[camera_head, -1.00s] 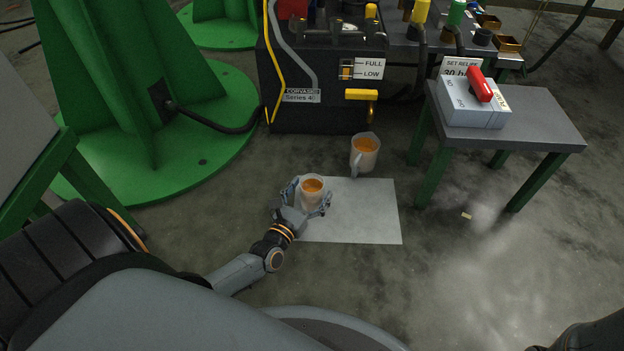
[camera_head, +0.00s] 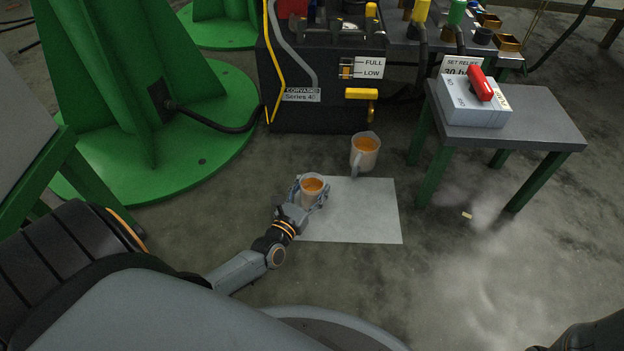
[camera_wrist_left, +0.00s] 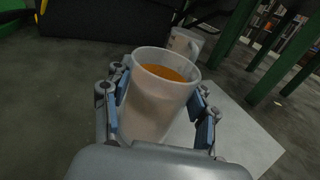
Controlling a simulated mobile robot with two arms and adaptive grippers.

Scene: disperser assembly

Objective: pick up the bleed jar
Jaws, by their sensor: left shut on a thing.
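The bleed jar (camera_head: 312,186) is a pale, translucent cup with orange liquid in it. It stands upright at the left edge of a pale sheet (camera_head: 362,212) on the floor. My left gripper (camera_head: 307,194) is shut on the jar, with a finger on either side. In the left wrist view the jar (camera_wrist_left: 157,98) sits between the blue finger pads of the left gripper (camera_wrist_left: 160,115). Whether the jar touches the sheet is hidden. My right gripper is not in view.
A similar jug (camera_head: 365,152) with a handle and orange liquid stands just behind the sheet. A black power unit (camera_head: 318,112) with a yellow-handled tap (camera_head: 361,96) is behind it. A grey table (camera_head: 545,125) with green legs carries a box at right. The floor in front is clear.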

